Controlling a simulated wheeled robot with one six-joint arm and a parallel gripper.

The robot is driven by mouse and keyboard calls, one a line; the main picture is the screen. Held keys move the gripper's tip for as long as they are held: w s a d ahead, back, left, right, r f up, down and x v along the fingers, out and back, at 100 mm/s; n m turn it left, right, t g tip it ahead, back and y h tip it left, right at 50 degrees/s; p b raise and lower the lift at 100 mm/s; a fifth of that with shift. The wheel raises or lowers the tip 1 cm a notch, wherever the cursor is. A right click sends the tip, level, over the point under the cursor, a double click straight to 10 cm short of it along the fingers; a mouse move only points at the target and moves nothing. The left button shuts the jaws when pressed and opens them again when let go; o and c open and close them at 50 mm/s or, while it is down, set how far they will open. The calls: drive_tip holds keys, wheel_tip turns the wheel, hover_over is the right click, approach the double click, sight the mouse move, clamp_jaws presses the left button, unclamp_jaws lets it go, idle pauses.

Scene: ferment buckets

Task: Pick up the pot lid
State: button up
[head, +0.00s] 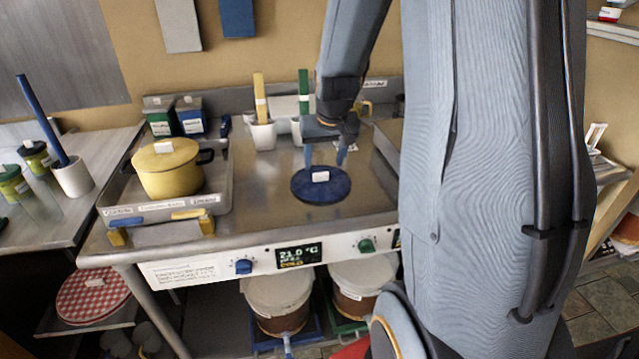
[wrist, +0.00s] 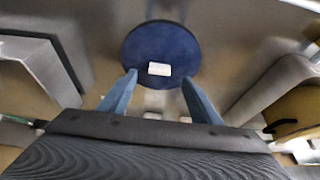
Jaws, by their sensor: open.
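A dark blue round lid (head: 322,190) with a small white block (head: 320,177) at its middle lies flat on the steel counter. It also shows in the wrist view (wrist: 150,45). My gripper (head: 325,163) is open and points down just above the lid's far part. In the wrist view, the white block lies just beyond the gap between my fingertips (wrist: 159,78). Nothing is between the fingers. A yellow pot (head: 168,172) with dark handles and a yellow top stands in a tray to the left. I cannot tell whether the lid and fingers touch.
The metal tray (head: 222,196) under the pot has raised walls. White cups (head: 262,136) holding tall handled tools stand behind the lid. The counter (head: 270,205) between tray and lid is clear. A control panel with knobs (head: 244,266) runs along the front edge.

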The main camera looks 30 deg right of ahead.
sight(321, 174)
drive_tip(key=shift+w+p+x, duration=0.15)
drive_tip(key=shift+p+x, duration=0.4)
drive_tip(key=shift+x, duration=1.15)
drive_tip(key=shift+w+p+x, duration=0.2)
drive_tip(key=shift+p+x, duration=0.3)
drive_tip(key=shift+x, duration=1.2)
drive_tip(key=shift+d+r, duration=0.1)
drive_tip(key=shift+r, duration=0.05)
drive_tip(key=c, duration=1.2)
